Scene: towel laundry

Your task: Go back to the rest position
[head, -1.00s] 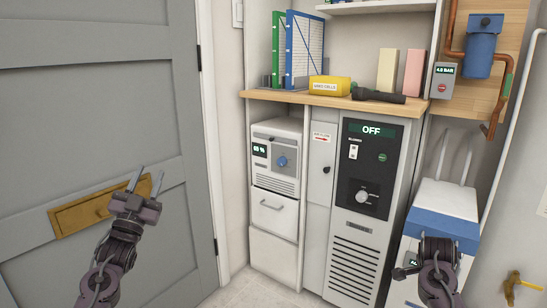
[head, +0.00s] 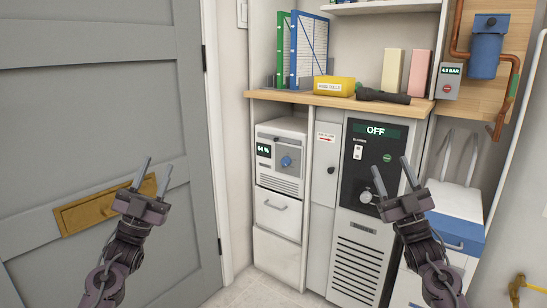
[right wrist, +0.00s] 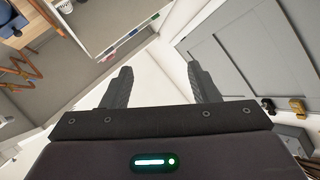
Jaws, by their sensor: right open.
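My left gripper (head: 149,176) is raised in front of the grey door at the left of the head view. Its two fingers stand apart with nothing between them. My right gripper (head: 392,180) is raised in front of the grey panel unit and the blue-topped white unit. Its fingers are spread and empty. In the right wrist view the right gripper's two fingers (right wrist: 160,88) are also apart with nothing between them.
A grey door (head: 100,90) with a brass plate (head: 90,212) stands at the left. A wooden counter (head: 290,97) holds folders, a yellow box (head: 334,86) and a black torch (head: 383,96). Below are a white appliance (head: 280,160) and a panel (head: 375,150) reading OFF. A blue-topped unit (head: 455,235) stands at the right.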

